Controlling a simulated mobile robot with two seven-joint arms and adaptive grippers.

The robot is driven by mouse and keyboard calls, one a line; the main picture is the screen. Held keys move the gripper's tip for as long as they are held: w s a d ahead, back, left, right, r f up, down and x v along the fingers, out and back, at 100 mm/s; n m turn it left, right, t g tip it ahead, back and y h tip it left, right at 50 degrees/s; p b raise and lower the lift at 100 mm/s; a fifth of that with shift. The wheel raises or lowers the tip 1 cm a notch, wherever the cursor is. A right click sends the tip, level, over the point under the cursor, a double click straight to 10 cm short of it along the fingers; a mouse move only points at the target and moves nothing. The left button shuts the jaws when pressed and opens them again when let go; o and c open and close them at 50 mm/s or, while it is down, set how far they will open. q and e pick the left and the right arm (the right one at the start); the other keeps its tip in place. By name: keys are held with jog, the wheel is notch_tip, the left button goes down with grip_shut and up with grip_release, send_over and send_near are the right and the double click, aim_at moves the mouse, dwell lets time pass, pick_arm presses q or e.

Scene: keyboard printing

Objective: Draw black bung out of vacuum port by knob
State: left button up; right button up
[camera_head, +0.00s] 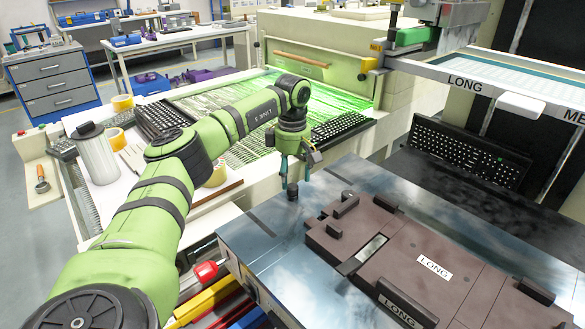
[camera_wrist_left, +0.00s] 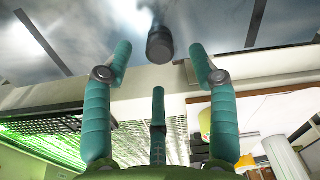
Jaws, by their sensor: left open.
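The black bung (camera_head: 292,191) is a small dark knob standing upright on the grey metal table top near its left corner. In the left wrist view the bung (camera_wrist_left: 160,43) shows between and slightly beyond the fingertips. My left gripper (camera_head: 296,172) has green fingers, points down and is open just above the bung. In the left wrist view its fingers are spread with a gap on either side of the bung, and nothing is held. The vacuum port under the bung is hidden. My right gripper is not in view.
A brown block forme (camera_head: 420,262) labelled LONG lies on the metal table (camera_head: 262,262) right of the bung. Behind stand a green-lit machine (camera_head: 330,50) and a black keyboard (camera_head: 466,152).

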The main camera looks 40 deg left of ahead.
aim_at(293, 184)
pick_arm(q)
jog(key=shift+f, duration=2.55)
grip_shut()
jog(key=shift+w+a+r+p, duration=0.15)
jog(key=shift+r+p, duration=0.4)
jog(key=shift+p, duration=0.1)
jog(key=shift+w+a+r+p, duration=0.1)
jog(key=shift+w+r+p, duration=0.05)
jog(key=shift+r+p, duration=0.45)
jog(key=shift+r, duration=0.3)
jog(key=shift+s+d+r+p, duration=0.25)
jog(key=shift+s+r+p, duration=0.1)
jog(key=shift+s+r, duration=0.1)
jog(key=shift+w+a+f, duration=0.1)
jog(key=shift+w+f, duration=0.15)
jog(key=shift+f, duration=0.15)
notch_tip(293, 184, up, 4)
jog(key=p, duration=0.3)
jog(key=shift+s+r+p, duration=0.1)
jog(key=shift+p, duration=0.3)
